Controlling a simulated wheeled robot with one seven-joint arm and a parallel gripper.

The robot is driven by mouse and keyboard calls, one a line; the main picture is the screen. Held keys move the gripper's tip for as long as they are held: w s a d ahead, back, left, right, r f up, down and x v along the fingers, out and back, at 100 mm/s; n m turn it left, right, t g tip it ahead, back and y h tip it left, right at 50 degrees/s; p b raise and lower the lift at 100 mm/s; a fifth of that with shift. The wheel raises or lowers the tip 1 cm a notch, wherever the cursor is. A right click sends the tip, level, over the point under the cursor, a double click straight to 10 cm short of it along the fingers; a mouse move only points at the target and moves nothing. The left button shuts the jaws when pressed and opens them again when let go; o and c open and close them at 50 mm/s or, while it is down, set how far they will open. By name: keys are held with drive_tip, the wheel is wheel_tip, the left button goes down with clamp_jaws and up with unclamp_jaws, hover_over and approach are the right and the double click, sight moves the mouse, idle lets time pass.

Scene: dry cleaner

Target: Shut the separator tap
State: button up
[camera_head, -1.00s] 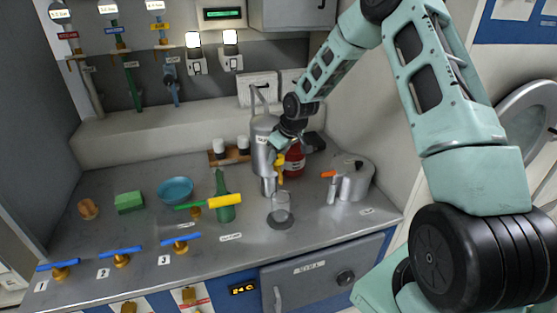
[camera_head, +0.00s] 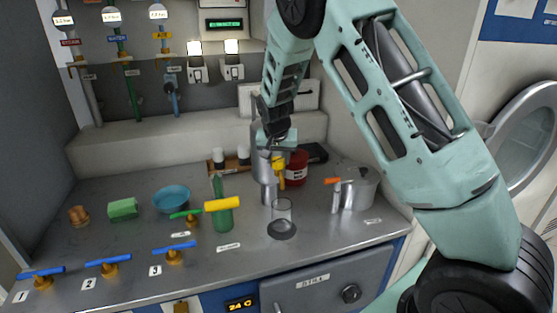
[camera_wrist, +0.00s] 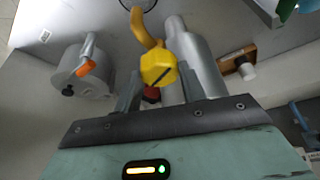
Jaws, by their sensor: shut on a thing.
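A tall grey cylinder (camera_head: 268,178) stands on the counter, and it also shows in the wrist view (camera_wrist: 200,65). A yellow tap handle (camera_wrist: 158,66) with a curved yellow stem is beside it; in the head view the yellow part (camera_head: 278,170) shows just below my gripper (camera_head: 276,150). In the wrist view my gripper (camera_wrist: 158,85) has its two fingers on either side of the yellow handle and is shut on it. The fingertips are partly hidden behind the handle. I cannot read a label naming the separator.
A clear glass (camera_head: 281,210) stands on a dark disc in front of the cylinder. A red container (camera_head: 297,167) is close behind. A grey can with an orange handle (camera_head: 355,188) stands right.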

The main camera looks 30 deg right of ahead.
drive_tip(key=shift+w+a+m+g+h+p, duration=0.1)
drive_tip(key=shift+m+g+h+p, duration=0.2)
drive_tip(key=shift+m, duration=0.8)
drive_tip(key=shift+m+g+h+p, duration=0.2)
drive_tip(key=shift+m+g+p, duration=0.2)
drive_tip(key=shift+m, duration=0.7)
drive_tip(key=o, duration=1)
drive_tip(key=shift+c, duration=0.2)
drive_tip(key=b+v, duration=0.3)
drive_tip(key=v, duration=1.4)
drive_tip(key=shift+a, duration=0.2)
drive_tip(key=shift+r, duration=0.1)
